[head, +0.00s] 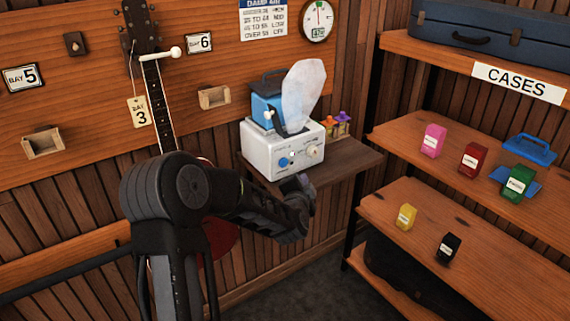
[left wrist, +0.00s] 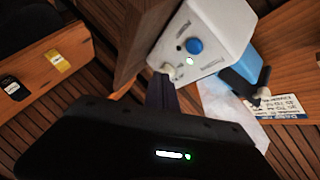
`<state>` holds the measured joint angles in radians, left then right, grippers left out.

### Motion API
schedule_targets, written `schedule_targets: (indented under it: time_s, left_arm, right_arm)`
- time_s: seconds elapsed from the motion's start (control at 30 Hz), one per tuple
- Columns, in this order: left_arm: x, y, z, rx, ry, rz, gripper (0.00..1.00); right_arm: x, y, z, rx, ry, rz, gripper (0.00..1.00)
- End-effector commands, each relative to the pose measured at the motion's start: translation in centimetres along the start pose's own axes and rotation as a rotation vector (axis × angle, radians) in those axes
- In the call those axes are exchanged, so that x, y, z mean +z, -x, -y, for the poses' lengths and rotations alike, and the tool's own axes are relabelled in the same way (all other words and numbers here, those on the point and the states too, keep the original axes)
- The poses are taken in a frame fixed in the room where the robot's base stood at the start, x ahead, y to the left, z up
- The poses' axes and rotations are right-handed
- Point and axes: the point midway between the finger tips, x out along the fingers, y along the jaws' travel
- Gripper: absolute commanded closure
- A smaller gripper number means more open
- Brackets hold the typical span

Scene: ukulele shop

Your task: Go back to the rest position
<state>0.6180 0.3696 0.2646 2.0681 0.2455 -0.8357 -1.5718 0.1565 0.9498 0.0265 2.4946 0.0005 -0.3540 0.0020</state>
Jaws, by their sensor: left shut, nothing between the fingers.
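My left gripper (head: 297,184) is shut and empty. It is just in front of the white device (head: 268,150), which stands on a small wall shelf. The device has a blue knob, a pale knob and a blue tank (head: 266,108) on top, with a pale translucent plume (head: 304,92) above. In the left wrist view my left gripper (left wrist: 160,92) is close below the device's pale knob (left wrist: 168,71); I cannot tell whether they touch. My right gripper is not in view.
The small shelf (head: 355,160) also holds small colored bottles. Wooden shelves at right hold labelled colored boxes, including a pink one (head: 433,140), and a blue case (head: 480,25). A ukulele (head: 155,90) hangs on the left wall, partly behind my arm. Grey floor (head: 325,270) shows below.

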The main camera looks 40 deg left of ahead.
Motion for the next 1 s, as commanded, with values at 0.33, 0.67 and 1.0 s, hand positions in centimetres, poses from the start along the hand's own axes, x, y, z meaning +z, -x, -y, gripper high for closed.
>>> schedule_targets:
  time_s: [0.33, 0.67, 1.0]
  left_arm:
    - [0.0, 0.0, 0.0, 0.0, 0.0, 0.0, 1.0]
    - [0.7, 1.1, -5.1, 0.155, 0.433, 0.03, 1.0]
    - [3.4, 13.8, -29.8, 0.708, 0.976, 0.437, 1.0]
  right_arm:
    - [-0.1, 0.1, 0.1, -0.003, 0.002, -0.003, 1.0]
    - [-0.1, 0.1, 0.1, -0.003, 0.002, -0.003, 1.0]
    - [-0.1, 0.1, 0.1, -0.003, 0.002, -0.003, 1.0]
